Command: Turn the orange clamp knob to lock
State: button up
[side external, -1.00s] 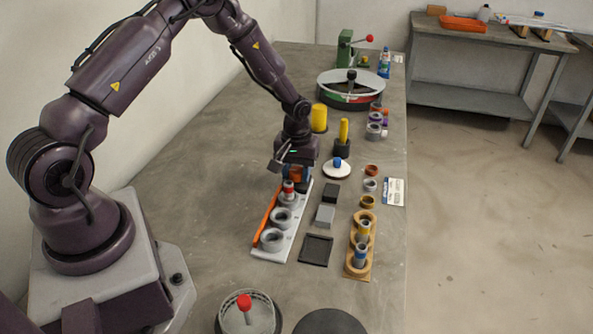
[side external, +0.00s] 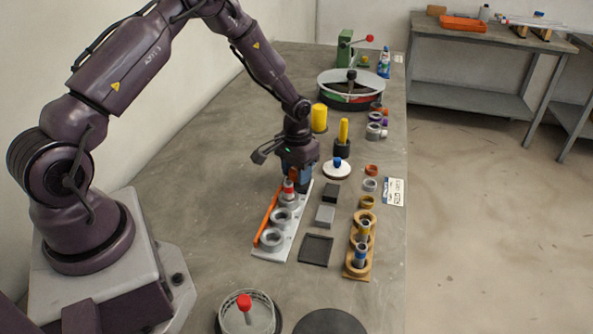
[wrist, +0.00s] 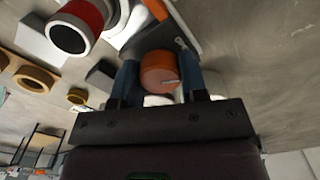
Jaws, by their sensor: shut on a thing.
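The orange clamp knob (wrist: 159,72) shows in the wrist view between the two blue fingers of my gripper (wrist: 160,80). A short pale mark shows on its face. My gripper (side external: 298,176) is shut on the knob at the far end of the white jig plate (side external: 281,251); its fingers hide most of the knob in the side view. The plate carries grey ring sockets (side external: 272,239) and an orange bar (side external: 267,217) along its left side. A red and white cylinder (side external: 289,189) stands upright close in front of my gripper and also shows in the wrist view (wrist: 75,27).
Right of the plate lie dark and grey blocks (side external: 325,215), a dark square tray (side external: 316,250) and a wooden holder (side external: 361,243). A white disc with a blue knob (side external: 337,168) and a yellow peg (side external: 343,131) stand nearby. The bench left of the plate is bare.

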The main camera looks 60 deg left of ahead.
jog(key=m, duration=0.6)
jog(key=shift+m, duration=0.3)
jog(key=m, duration=0.5)
jog(key=shift+m, duration=0.4)
jog(key=o, duration=0.9)
jog(key=shift+r, duration=0.1)
notch_tip(320, 180, up, 13)
jog(key=shift+f, duration=0.1)
